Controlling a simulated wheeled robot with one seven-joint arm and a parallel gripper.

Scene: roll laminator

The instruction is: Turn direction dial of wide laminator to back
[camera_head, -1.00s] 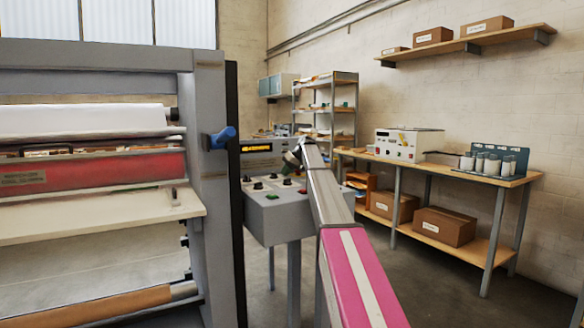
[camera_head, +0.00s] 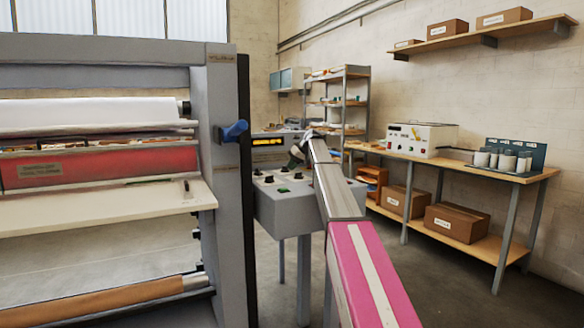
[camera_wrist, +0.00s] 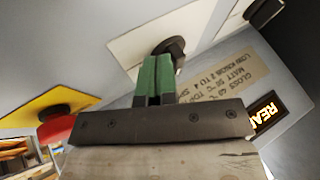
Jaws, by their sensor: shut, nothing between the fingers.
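The wide laminator (camera_head: 225,180) fills the left of the head view. Its grey control console (camera_head: 285,222) stands to the right, with several dials and buttons on top. My gripper (camera_wrist: 156,62) is shut and empty, its green fingers together. In the wrist view the fingertips are at a dark dial (camera_wrist: 176,47) on a white plate (camera_wrist: 140,38). They overlap it in the picture; I cannot tell if they touch. The dial's marking is not readable, so I cannot tell which dial it is. In the head view my gripper (camera_head: 297,156) is small above the console.
The wrist view shows a red button (camera_wrist: 57,129) on a yellow plate, a second dial (camera_wrist: 251,8), a tan label (camera_wrist: 232,78) and a lit display (camera_wrist: 268,113). A blue handle (camera_head: 235,131) juts from the laminator. A wooden bench (camera_head: 480,170) stands right; floor between is clear.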

